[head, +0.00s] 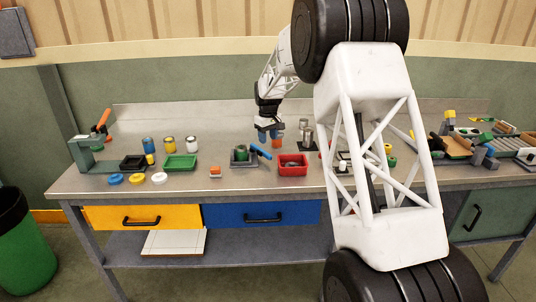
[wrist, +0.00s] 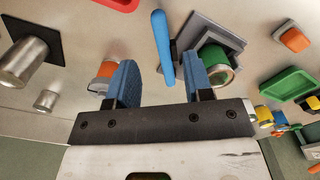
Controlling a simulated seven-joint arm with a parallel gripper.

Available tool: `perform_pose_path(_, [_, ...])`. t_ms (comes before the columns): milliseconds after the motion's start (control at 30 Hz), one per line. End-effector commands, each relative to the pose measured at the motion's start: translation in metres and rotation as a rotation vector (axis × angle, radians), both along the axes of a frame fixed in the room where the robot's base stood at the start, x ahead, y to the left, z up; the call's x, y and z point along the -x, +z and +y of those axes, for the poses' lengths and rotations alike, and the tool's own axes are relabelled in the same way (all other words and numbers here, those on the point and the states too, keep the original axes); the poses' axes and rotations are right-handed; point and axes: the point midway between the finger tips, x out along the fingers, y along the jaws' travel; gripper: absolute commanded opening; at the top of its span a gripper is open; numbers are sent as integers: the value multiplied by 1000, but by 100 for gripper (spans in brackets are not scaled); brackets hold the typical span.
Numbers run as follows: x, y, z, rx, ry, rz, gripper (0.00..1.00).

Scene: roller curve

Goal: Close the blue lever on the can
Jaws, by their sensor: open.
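The blue lever (head: 262,152) sticks out from the right side of a grey holder (head: 234,162), angled away from it. A green can (head: 241,153) sits in the holder. In the wrist view the lever (wrist: 162,45) lies beside the holder (wrist: 195,28), and the green can (wrist: 210,52) is partly hidden by my right finger. My gripper (head: 269,133) is above the table just behind the lever.
A red tray (head: 293,172) stands right of the lever. An orange-topped can (wrist: 106,70) is close behind my left finger in the wrist view. A metal can (wrist: 22,62) on a dark pad stands farther left. A green tray (head: 180,168) is left of the holder.

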Motion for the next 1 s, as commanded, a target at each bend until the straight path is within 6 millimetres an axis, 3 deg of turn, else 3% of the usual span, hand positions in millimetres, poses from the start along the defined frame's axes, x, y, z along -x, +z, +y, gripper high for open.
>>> perform_pose_path(467, [1,-7,0,0,0,2,47])
perform_pose_path(1000, [1,-64,0,0,0,2,47])
